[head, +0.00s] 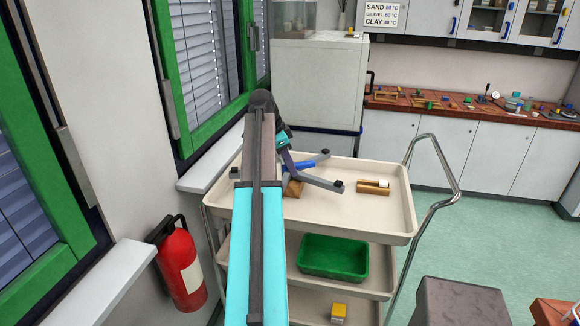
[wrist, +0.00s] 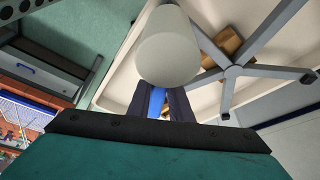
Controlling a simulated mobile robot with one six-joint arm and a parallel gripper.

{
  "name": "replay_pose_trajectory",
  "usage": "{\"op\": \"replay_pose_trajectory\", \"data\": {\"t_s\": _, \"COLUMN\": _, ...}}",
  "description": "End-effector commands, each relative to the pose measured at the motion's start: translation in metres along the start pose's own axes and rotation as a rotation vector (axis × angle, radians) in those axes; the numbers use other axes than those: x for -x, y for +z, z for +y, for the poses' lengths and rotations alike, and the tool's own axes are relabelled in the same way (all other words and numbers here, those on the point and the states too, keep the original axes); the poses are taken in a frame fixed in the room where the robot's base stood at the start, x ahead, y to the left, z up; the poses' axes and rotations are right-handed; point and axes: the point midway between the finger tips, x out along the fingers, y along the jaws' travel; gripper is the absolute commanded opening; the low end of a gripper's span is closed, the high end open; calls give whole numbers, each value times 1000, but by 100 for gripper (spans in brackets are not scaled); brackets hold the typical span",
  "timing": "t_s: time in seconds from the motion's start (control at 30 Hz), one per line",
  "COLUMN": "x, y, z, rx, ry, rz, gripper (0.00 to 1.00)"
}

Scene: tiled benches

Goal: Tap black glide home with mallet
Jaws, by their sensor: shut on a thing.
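A grey star-shaped base with several legs (head: 308,177) rests on the trolley's top tray (head: 345,215); its hub and legs (wrist: 233,72) show in the wrist view. Black glides sit at leg ends, one at the right (head: 337,187) and one behind (head: 326,153). In the wrist view, black ends show at the right (wrist: 308,77) and below (wrist: 225,115); how far each is seated is too small to tell. My gripper (wrist: 165,103) is shut on the blue handle (wrist: 157,103) of a mallet with a pale grey cylindrical head (wrist: 168,55), beside the base. My arm hides part of the base in the head view.
A green bin (head: 333,257) is on the shelf below. The window wall is close on the left, with a fire extinguisher (head: 181,265).

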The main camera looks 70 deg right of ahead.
Motion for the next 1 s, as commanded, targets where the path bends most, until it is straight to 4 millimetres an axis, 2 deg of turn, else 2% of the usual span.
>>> {"op": "replay_pose_trajectory", "data": {"t_s": 0.57, "x": -2, "y": 2, "z": 0, "rx": 1, "ry": -1, "rz": 0, "gripper": 0}}
{"op": "replay_pose_trajectory", "data": {"t_s": 0.67, "x": -11, "y": 5, "z": 0, "rx": 1, "ry": 0, "rz": 0, "gripper": 0}}
{"op": "replay_pose_trajectory", "data": {"t_s": 0.9, "x": -49, "y": 20, "z": 0, "rx": 1, "ry": 0, "rz": 0, "gripper": 0}}
{"op": "replay_pose_trajectory", "data": {"t_s": 1.0, "x": -46, "y": 18, "z": 0, "rx": 1, "ry": -1, "rz": 0, "gripper": 0}}
